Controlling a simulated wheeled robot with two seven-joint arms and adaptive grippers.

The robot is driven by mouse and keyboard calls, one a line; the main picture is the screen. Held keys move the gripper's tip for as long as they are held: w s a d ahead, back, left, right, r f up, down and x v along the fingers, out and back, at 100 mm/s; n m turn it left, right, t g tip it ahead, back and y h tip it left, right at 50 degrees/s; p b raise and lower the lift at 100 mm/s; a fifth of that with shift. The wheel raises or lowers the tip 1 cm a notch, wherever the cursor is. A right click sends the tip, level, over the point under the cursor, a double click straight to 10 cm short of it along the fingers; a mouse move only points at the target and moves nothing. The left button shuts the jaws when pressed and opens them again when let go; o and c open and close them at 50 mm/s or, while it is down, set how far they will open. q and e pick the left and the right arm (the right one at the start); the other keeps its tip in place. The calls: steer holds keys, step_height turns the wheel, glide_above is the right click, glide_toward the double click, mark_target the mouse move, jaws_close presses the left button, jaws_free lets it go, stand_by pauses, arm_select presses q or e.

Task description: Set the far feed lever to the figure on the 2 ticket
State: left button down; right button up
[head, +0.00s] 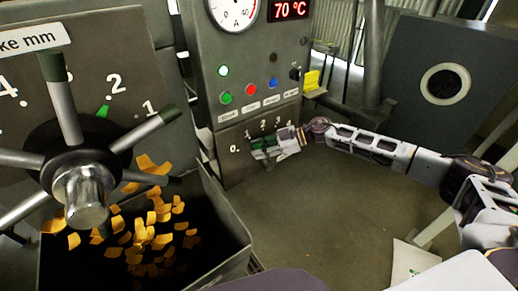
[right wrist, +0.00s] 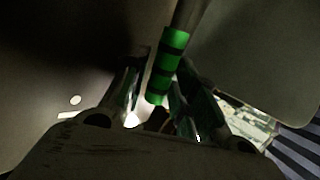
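The feed lever's green, dark-banded grip (right wrist: 168,62) stands between the two fingers of my right gripper (right wrist: 158,92) in the right wrist view. The fingers are close on both sides; whether both touch the grip is too dark to tell. In the head view my right gripper (head: 270,148) is at the lever, just below the 0 to 4 scale (head: 262,130) on the grey control cabinet. The gripper partly hides the lever, so its exact setting cannot be read. No ticket marked 2 can be made out. My left gripper is out of view.
The spoked handwheel (head: 82,195) with its choke scale fills the left. Below it a dark bin (head: 222,205) holds orange flakes. Buttons (head: 249,90) and a 70 °C display (head: 290,10) are on the cabinet. A pale sheet (head: 412,262) lies at lower right. Floor between is clear.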

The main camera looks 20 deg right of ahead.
steer(key=shift+a, duration=0.2)
steer(key=shift+c, duration=0.2)
jaws_close()
steer(key=shift+w+d, duration=0.1)
